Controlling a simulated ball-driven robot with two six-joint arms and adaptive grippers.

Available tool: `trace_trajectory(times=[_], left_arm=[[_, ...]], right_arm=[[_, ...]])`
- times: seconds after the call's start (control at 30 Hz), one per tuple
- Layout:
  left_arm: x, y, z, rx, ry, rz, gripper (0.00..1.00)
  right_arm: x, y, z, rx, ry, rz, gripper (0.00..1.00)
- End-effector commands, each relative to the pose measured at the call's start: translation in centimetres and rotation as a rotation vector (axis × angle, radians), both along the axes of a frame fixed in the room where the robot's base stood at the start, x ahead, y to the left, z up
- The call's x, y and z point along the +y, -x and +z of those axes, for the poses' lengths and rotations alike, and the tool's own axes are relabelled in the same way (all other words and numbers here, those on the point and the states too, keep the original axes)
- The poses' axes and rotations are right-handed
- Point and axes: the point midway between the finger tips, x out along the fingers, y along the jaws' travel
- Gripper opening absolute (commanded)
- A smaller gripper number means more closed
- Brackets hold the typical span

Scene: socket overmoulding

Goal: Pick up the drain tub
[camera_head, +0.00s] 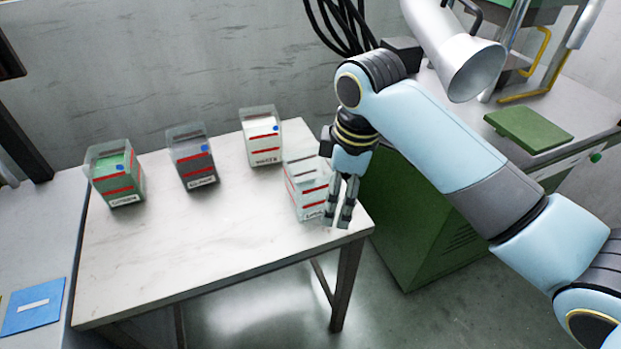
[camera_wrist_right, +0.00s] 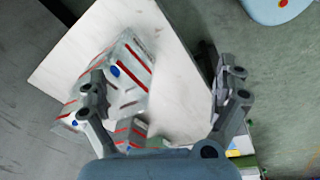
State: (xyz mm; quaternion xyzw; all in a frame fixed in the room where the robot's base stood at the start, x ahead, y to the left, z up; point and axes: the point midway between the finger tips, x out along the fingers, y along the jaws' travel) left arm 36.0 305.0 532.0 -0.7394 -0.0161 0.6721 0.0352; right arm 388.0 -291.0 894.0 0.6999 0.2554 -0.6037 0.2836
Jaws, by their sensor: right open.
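Several clear tubs with red stripes and a blue dot stand on the white table. The tub nearest my right gripper, a clear, empty-looking one (camera_head: 304,190), stands near the table's right corner; its label is too small to read, so I cannot confirm it is the drain tub. My right gripper (camera_head: 338,222) points down at that tub's right side, its fingers partly overlapping the tub's edge. In the right wrist view the gripper (camera_wrist_right: 165,97) is open, with a striped tub (camera_wrist_right: 130,72) behind and beside its left finger. Nothing is held. My left gripper is out of view.
On the white table (camera_head: 225,235) stand a tub with green contents (camera_head: 118,178), one with grey contents (camera_head: 192,160) and one with white contents (camera_head: 262,140). A green cabinet (camera_head: 410,225) is right of the table. The table's front is clear.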

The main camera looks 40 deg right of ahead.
Motion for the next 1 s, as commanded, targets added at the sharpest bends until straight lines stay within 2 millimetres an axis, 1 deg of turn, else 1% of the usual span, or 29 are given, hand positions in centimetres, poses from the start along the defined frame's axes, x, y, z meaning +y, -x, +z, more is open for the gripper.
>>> trace_trajectory(times=[0.03, 0.17, 0.2, 0.3, 0.4, 0.47, 0.7, 0.87, 1.0], left_arm=[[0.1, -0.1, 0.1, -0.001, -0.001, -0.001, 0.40], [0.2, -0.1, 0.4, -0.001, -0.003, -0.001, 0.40], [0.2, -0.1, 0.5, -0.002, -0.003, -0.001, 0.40], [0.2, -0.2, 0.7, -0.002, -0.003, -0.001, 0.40], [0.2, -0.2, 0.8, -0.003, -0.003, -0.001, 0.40], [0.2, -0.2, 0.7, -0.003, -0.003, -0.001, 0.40], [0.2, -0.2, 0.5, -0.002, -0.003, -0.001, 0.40], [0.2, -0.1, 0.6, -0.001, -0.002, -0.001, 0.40], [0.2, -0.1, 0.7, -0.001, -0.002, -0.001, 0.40]], right_arm=[[-0.4, -1.7, 0.7, 0.010, 0.000, 0.060, 1.00], [-1.1, -5.9, 3.3, 0.042, -0.012, 0.263, 1.00], [-1.4, -7.1, 4.3, 0.050, -0.018, 0.326, 1.00], [-1.8, -9.2, 6.4, 0.065, -0.037, 0.454, 1.00], [-2.0, -10.3, 7.4, 0.072, -0.049, 0.529, 1.00], [-2.0, -10.6, 7.2, 0.074, -0.054, 0.550, 1.00], [-1.5, -10.7, 3.4, 0.076, -0.056, 0.558, 1.00], [-1.4, -10.7, 2.1, 0.074, -0.053, 0.557, 1.00], [-1.5, -10.6, 0.2, 0.076, -0.055, 0.556, 1.00]])
